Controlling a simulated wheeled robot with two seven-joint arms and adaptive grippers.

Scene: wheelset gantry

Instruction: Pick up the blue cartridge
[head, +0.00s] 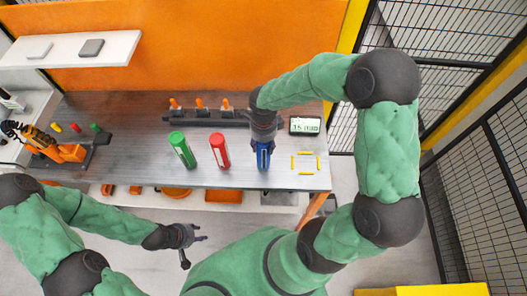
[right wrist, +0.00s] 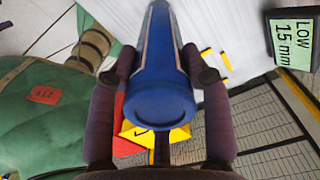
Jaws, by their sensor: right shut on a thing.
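The blue cartridge (head: 263,157) is near the front edge of the grey table (head: 130,150), roughly upright. My right gripper (head: 263,139) comes down on it from above. In the right wrist view, the fingers of my right gripper (right wrist: 158,72) press on both sides of the blue cartridge (right wrist: 160,60). I cannot tell whether its base touches the table. My left gripper (head: 194,246) is open and empty, in front of the table and below its edge.
A red cartridge (head: 219,151) and a green cartridge (head: 183,150) stand left of the blue one. A dark rack with orange-topped pegs (head: 201,114) lies behind. A display (head: 305,125) and yellow corner marks (head: 305,162) are to the right. A small orange robot arm (head: 62,150) is far left.

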